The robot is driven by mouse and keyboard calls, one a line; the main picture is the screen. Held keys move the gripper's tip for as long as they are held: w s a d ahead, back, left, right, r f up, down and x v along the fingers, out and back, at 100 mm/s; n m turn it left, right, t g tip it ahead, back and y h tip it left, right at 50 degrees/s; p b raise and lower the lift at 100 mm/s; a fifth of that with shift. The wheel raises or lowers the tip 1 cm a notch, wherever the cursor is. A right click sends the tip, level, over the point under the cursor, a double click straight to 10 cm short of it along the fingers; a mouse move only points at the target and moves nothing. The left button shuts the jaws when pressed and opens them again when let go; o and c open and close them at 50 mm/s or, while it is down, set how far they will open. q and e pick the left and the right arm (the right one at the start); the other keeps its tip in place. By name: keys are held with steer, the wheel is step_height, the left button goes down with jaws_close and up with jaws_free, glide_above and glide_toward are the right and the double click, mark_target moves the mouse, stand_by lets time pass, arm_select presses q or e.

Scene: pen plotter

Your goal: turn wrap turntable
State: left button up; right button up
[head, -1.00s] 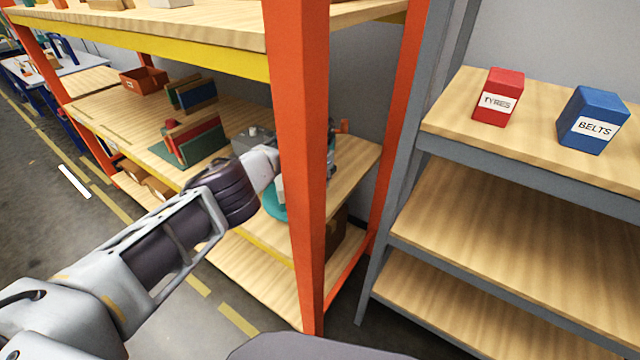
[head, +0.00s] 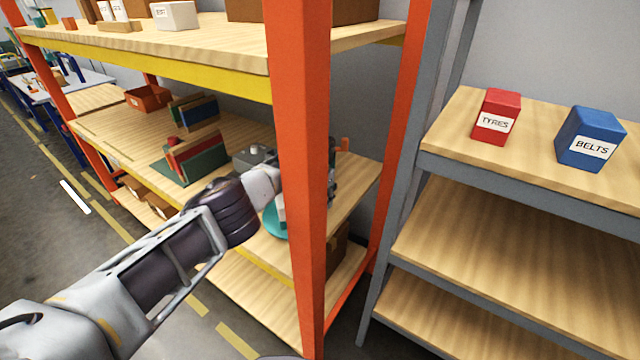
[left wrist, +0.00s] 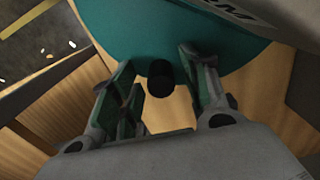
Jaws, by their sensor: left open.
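The teal round turntable (head: 271,220) sits on the middle shelf, partly hidden by my left arm and the orange post. In the left wrist view the turntable (left wrist: 130,28) fills the top middle, and a short dark round peg (left wrist: 160,80) shows at its near edge. My left gripper (left wrist: 157,64) is open, with one finger on each side of the peg. I cannot tell whether either finger touches it. In the head view this gripper is mostly hidden behind the post. My right gripper is not in view.
The orange post (head: 300,180) stands close in front of my left wrist. A grey box (head: 252,155) and a green-based rack (head: 190,160) stand left on the same shelf. A grey rack at right holds a red box (head: 495,118) and a blue box (head: 590,138).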

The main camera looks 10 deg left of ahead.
arm_select(q)
steer(key=shift+d+r, duration=0.1)
steer(key=shift+r, duration=0.05)
steer(key=shift+d+r, duration=0.1)
steer(key=shift+r, duration=0.45)
steer(key=shift+a+r, duration=0.2)
steer(key=shift+r, duration=0.55)
step_height(320, 180, up, 9)
stand_by(0.3)
